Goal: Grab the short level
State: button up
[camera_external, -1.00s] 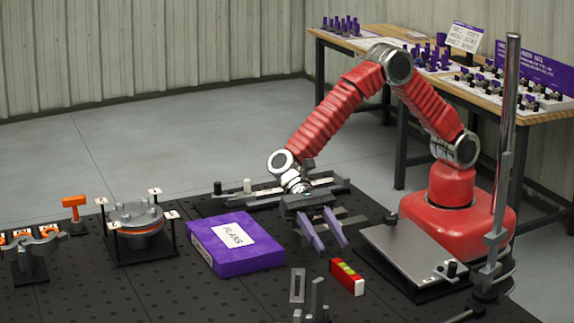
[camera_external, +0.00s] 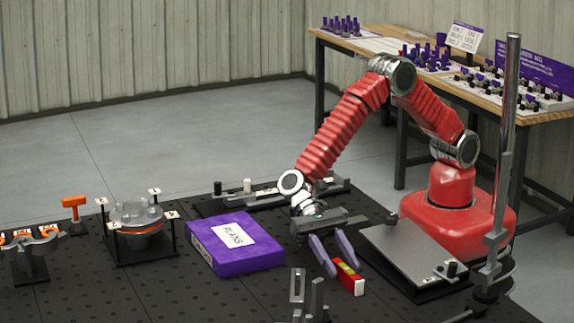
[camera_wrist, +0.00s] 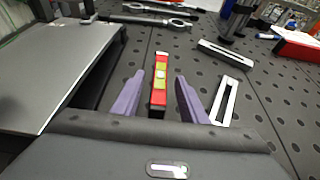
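The short level (camera_external: 348,278) is a small red bar with a yellow-green vial strip and a white end, lying on the black perforated table. My gripper (camera_external: 340,267) is open, its two purple fingers low at the level's far end. In the wrist view the level (camera_wrist: 159,82) lies between the lines of the spread fingers of my gripper (camera_wrist: 155,92), pointing away from me. A gap shows on both sides of it. I cannot tell how far the fingertips are above the table.
A purple PLANS box (camera_external: 265,259) lies left of my gripper. A grey plate (camera_external: 415,250) is on the right. A slotted bar (camera_external: 297,285) stands near the level, and it also shows in the wrist view (camera_wrist: 223,100). A tall post (camera_external: 506,130) rises at right.

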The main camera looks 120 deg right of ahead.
jog(key=shift+x, duration=0.95)
jog(key=shift+c, duration=0.3)
grip_shut()
